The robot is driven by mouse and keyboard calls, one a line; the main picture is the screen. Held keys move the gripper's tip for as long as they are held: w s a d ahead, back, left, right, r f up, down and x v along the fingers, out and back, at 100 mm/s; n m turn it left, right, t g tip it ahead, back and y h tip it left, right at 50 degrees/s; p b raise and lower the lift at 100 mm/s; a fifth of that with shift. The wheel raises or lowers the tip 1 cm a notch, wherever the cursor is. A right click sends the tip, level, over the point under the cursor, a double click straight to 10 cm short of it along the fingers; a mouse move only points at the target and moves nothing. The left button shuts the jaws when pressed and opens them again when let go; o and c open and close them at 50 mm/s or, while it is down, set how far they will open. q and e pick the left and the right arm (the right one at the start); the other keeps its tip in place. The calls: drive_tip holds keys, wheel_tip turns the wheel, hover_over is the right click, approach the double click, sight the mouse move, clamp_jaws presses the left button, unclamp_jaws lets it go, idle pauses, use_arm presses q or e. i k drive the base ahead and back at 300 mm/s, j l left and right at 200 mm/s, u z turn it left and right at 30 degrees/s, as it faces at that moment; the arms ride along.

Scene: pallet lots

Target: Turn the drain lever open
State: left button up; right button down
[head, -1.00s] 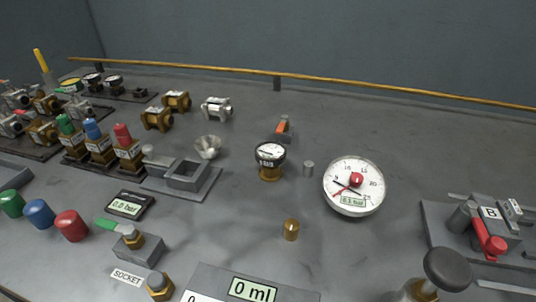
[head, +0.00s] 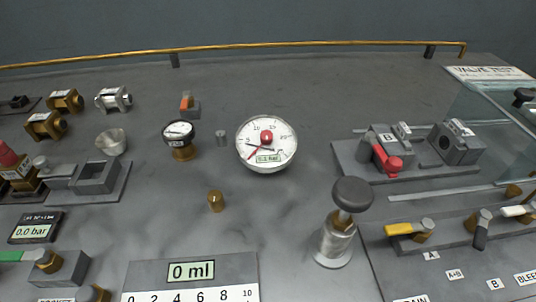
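A label cut off by the bottom edge of the head view, reading "RAIN" (head: 412,299), sits at the front of the panel at right. Above it is a lever with a yellow handle (head: 399,229) pointing left. To its right stand a dark-handled lever (head: 480,238) pointing toward me and a white-handled lever (head: 517,211) pointing left. The "BLEED" label (head: 525,278) is at the right edge. I cannot tell for certain which lever is the drain lever. Neither of my grippers is in view.
A black-knobbed plunger (head: 352,195) stands left of the levers. Behind are a grey clamp block with a red lever (head: 386,160) and a glass screen (head: 490,115). A round white gauge (head: 266,143) and a "0 ml" display (head: 191,271) are further left. Bare table lies between gauge and plunger.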

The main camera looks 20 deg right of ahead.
sight(427, 224)
drive_tip(key=z, duration=1.6)
drive_tip(key=k+j+z, duration=0.1)
drive_tip(key=k+z, duration=0.2)
drive_tip(key=k, duration=0.4)
drive_tip(key=k+z, duration=0.35)
drive_tip(key=k, duration=0.3)
